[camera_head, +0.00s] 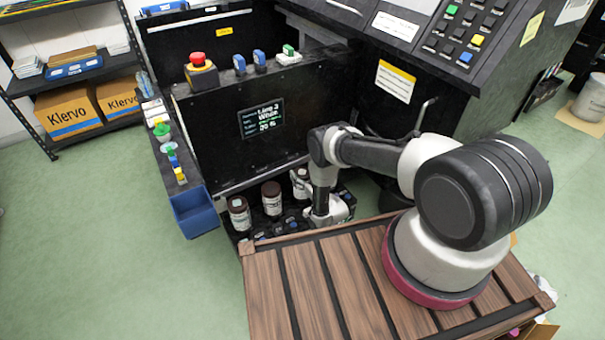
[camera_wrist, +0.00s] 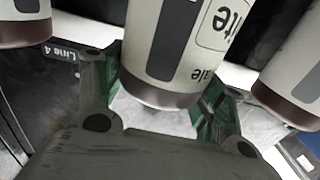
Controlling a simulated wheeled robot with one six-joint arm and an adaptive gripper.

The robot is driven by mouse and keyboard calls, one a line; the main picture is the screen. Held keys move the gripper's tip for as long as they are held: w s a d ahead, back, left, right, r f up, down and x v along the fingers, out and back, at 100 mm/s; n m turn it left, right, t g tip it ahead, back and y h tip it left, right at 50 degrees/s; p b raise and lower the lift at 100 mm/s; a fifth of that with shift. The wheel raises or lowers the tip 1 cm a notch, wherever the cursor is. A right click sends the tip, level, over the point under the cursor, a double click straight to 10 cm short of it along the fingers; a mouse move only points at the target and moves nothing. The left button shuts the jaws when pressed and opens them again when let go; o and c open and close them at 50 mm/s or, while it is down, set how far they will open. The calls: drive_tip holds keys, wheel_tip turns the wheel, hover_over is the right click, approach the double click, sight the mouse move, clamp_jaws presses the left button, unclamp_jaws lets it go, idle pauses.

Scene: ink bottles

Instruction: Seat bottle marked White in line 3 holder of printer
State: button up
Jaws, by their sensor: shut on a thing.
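My gripper (camera_head: 328,210) is low in front of the printer (camera_head: 245,115), at the right end of its bottle row. In the wrist view, its green-padded fingers (camera_wrist: 152,98) stand on either side of a pale bottle (camera_wrist: 182,40) with a dark brown end and are shut on it. Its label appears upside down and partly cut off; the letters "te" show, fitting White. A "Line 4" tag (camera_wrist: 62,52) shows at the left. The line 3 holder cannot be made out clearly, nor whether the held bottle rests in it. The printer's screen (camera_head: 261,118) reads Line 3, White.
Brown-topped bottles (camera_head: 239,213) (camera_head: 272,198) stand in the row left of my gripper, close together. In the wrist view, bottles flank the held one at left (camera_wrist: 25,22) and right (camera_wrist: 295,75). A blue bin (camera_head: 195,212) hangs at the printer's left. Green floor beyond is clear.

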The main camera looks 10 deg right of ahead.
drive_tip(key=shift+f, duration=0.35)
drive_tip(key=o, duration=1.9)
drive_tip(key=shift+s, duration=0.1)
drive_tip(key=v, duration=1.1)
drive_tip(key=shift+s+d, duration=0.15)
drive_tip(key=shift+s, duration=0.2)
